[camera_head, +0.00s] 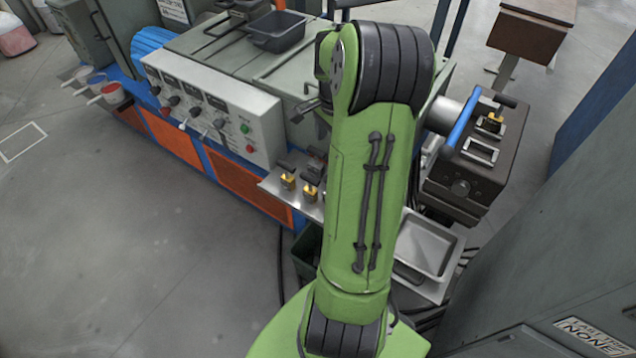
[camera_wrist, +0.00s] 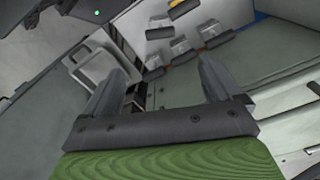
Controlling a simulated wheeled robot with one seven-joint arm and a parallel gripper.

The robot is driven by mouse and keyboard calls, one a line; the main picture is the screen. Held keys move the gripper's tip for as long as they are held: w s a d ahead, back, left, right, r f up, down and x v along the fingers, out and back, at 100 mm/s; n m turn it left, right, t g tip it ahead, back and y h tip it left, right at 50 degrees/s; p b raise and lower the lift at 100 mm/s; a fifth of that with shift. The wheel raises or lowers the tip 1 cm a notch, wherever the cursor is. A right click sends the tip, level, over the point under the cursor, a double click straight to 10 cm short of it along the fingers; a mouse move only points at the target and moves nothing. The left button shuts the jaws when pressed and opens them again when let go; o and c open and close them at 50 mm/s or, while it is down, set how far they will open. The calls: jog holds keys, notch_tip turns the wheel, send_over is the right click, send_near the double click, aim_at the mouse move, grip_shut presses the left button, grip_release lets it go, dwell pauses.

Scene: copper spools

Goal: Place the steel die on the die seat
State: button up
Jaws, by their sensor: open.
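My gripper (camera_wrist: 160,92) is open in the wrist view, its two dark fingers wide apart with nothing between them. Beyond the fingers, several small dark-grey blocks stand on a pale shelf, one of them here (camera_wrist: 182,54); I cannot tell which is the steel die. In the head view, small blocks with yellow parts (camera_head: 287,182) stand on the metal shelf (camera_head: 268,184), partly hidden by my green arm. On the dark machine at the right is a square metal frame (camera_head: 481,150), possibly the die seat.
A control panel (camera_head: 215,110) with knobs fronts the large grey machine. A dark tray (camera_head: 276,30) rests on top. A pale bin (camera_head: 425,246) stands below the right machine. A blue bar (camera_head: 463,122) runs along that machine's left edge. Floor at left is open.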

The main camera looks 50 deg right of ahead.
notch_tip(320, 180, down, 16)
jog(key=b, duration=0.4)
jog(key=shift+d+f, duration=0.1)
jog(key=shift+f, duration=0.15)
jog(key=shift+r, duration=0.15)
grip_shut()
